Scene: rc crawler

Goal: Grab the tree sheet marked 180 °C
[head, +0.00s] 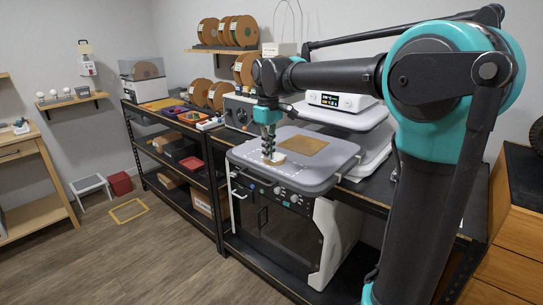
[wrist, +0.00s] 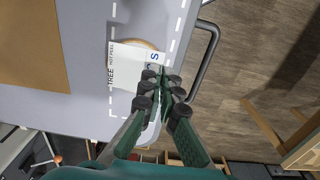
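A small white sheet (wrist: 132,62) lies on the grey top of the heat press in the wrist view. It reads "TREE" and "HOT PEEL" and bears a blue mark at its right; I cannot read 180 °C. It partly covers a tan rounded piece (wrist: 142,43). The sheet also shows small and pale in the head view (head: 278,158). My gripper (wrist: 160,80) is at the sheet's lower right corner, its fingertips close together and hiding that corner. I cannot tell whether they pinch it. In the head view my gripper (head: 269,155) points down at the press top.
A brown square (head: 302,145) lies on the grey press top (head: 325,172) beside the sheet. A metal handle (wrist: 208,65) sticks out past the press edge. A white device with a display (head: 342,101) stands behind. Shelves with spools and bins stand left; the floor in front is mostly clear.

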